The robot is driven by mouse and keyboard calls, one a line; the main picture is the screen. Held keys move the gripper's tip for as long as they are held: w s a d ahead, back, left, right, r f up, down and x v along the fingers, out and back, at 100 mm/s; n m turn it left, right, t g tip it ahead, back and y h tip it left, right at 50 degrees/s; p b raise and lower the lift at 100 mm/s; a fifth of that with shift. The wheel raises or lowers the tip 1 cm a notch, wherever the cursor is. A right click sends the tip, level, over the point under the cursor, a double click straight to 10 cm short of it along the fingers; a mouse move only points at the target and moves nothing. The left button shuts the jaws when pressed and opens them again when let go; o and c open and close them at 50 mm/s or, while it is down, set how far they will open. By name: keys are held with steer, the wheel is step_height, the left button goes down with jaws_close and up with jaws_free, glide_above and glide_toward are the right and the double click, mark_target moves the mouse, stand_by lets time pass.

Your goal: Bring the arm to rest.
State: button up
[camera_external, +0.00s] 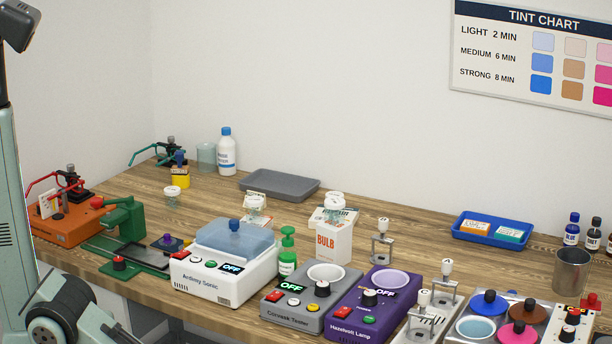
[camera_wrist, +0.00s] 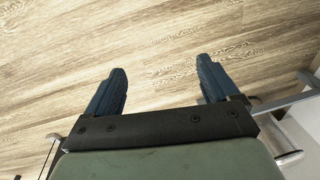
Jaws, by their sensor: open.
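My gripper (camera_wrist: 161,68) shows in the wrist view with its two dark blue fingers wide apart. It is open, and nothing is between the fingers. Bare wood grain of the workbench (camera_wrist: 160,40) lies beyond the fingertips. In the external view parts of my pale green arm stand at the left edge, but I cannot make out the fingers there. The workbench (camera_external: 215,200) runs along the white wall.
A white cleaner (camera_external: 222,283) with a blue lid, a grey tester (camera_external: 315,308) and a purple lamp unit (camera_external: 375,312) line the front edge. A grey tray (camera_external: 279,185) and a blue tray (camera_external: 490,243) lie behind. An orange machine (camera_external: 65,225) stands near my arm.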

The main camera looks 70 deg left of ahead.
steer(key=s+a+r+n+g, duration=0.2)
steer(key=s+a+n+g, duration=0.2)
steer(key=s+a, duration=0.4)
steer(key=s+a+r+n+g, duration=0.1)
steer(key=s+a+n+g, duration=0.3)
steer(key=s+a, duration=0.5)
steer(key=s+n, duration=0.1)
steer(key=s, duration=0.7)
steer(key=shift+a+r, duration=0.15)
steer(key=shift+r, duration=0.2)
steer(key=shift+s, duration=0.1)
